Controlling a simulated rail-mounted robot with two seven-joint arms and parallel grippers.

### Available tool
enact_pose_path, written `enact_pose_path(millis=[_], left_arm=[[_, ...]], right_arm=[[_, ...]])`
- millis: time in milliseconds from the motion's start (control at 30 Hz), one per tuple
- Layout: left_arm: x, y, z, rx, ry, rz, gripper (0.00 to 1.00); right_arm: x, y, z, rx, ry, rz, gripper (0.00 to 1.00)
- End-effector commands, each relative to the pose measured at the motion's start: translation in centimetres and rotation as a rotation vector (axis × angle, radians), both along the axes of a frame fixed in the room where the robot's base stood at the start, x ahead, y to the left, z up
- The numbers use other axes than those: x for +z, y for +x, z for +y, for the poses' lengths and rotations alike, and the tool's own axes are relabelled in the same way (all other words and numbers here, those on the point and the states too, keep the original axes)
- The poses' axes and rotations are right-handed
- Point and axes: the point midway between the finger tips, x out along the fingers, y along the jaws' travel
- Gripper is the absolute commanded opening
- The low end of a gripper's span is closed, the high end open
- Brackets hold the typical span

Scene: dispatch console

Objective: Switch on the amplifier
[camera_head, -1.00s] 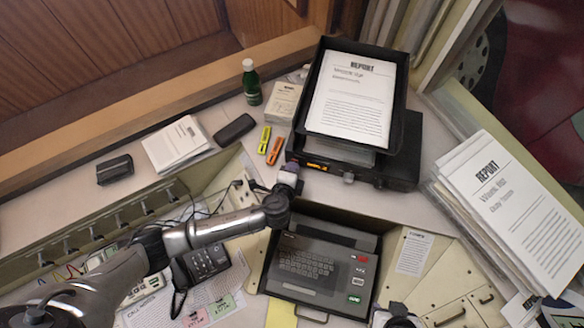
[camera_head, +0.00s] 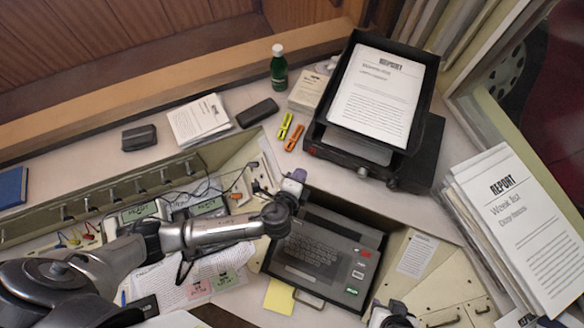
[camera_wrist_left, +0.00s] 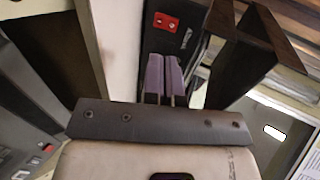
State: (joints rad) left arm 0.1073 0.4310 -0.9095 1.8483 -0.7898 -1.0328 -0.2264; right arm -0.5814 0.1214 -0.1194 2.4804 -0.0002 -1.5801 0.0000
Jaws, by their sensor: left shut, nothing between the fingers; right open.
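The amplifier (camera_head: 425,160) is a flat black box on the shelf, under a black paper tray. A small red switch (camera_head: 313,151) is at the left end of its front, and silver knobs are further right. In the left wrist view the red switch (camera_wrist_left: 166,22) shows beyond the fingertips. My left gripper (camera_head: 297,177) is shut and empty, with purple fingers (camera_wrist_left: 164,78). It is in front of the amplifier's left end, apart from the switch. My right gripper (camera_head: 397,309) is open at the bottom edge, partly cut off.
The black tray (camera_head: 432,95) holds report sheets. A keyboard unit (camera_head: 320,255) lies below my left gripper. A report stack (camera_head: 515,215) stands right.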

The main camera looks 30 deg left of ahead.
Motion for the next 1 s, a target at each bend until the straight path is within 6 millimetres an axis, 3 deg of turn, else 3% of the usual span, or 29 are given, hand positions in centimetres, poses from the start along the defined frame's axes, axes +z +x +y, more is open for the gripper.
enact_pose_path(millis=[200,400,1000], left_arm=[[1.3,-3.4,-0.1,0.000,-0.001,0.001,0.00],[2.1,-5.0,-0.2,0.001,0.000,0.001,0.00],[1.8,-6.3,-0.3,0.000,0.001,0.020,0.00]], right_arm=[[-0.5,0.0,0.2,-0.003,0.006,0.000,0.43],[-0.7,0.0,0.2,-0.003,0.006,0.000,0.43],[-0.7,0.0,-0.1,0.004,-0.004,-0.001,0.43]])
